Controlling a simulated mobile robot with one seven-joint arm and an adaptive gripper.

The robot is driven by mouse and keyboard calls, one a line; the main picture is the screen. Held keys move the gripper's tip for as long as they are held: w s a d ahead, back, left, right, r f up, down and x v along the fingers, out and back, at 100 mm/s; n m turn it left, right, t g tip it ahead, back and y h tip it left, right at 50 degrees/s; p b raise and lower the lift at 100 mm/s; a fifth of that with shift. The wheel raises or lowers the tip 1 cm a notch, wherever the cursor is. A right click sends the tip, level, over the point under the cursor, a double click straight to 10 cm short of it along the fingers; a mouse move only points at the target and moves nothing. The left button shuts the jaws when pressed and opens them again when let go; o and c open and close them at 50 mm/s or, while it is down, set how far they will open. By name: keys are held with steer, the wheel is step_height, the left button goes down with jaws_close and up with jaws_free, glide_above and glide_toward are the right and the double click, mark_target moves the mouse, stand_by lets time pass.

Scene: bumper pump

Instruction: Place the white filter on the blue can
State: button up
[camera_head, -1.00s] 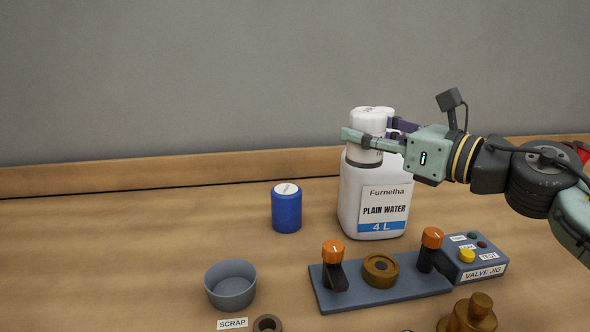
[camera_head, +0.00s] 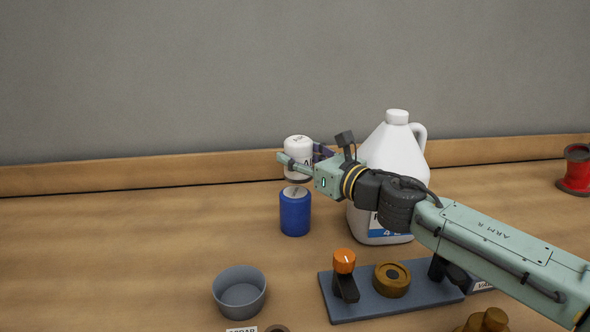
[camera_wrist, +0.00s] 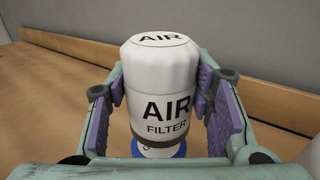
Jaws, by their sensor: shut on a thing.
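The white filter (camera_head: 298,148) is a white cylinder with a narrower top, marked AIR FILTER in the wrist view (camera_wrist: 160,90). My gripper (camera_head: 297,167) is shut on it, with a purple-padded finger on each side, and holds it upright. The blue can (camera_head: 295,212) stands upright on the table with a pale top. In the head view the filter is above the can, roughly in line with it. In the wrist view a bit of the can's blue (camera_wrist: 160,150) shows just below the filter. I cannot tell whether they touch.
A white water jug (camera_head: 395,160) stands right of the can, partly behind my arm. A grey bowl (camera_head: 240,292) is in front left. A valve jig (camera_head: 350,305) with an orange-topped clamp is in front. A red spool (camera_head: 575,170) is far right. The table's left side is clear.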

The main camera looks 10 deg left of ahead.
mark_target(295, 171)
steer(key=shift+w+a, duration=0.15)
steer(key=shift+a, duration=0.2)
steer(key=shift+w+a+f+b, duration=0.15)
steer(key=shift+f+b, duration=0.4)
steer(key=shift+f, duration=0.35)
steer(key=shift+a+f+b, duration=0.1)
steer(key=shift+f+b, duration=0.45)
steer(key=shift+f, duration=0.3)
steer(key=shift+f+b, duration=0.3)
steer(key=o, duration=1.4)
steer(key=shift+r, duration=0.1)
steer(key=shift+r+p, duration=0.2)
steer(key=shift+p, duration=0.1)
steer(key=b+v, duration=0.3)
steer(key=v, duration=0.9)
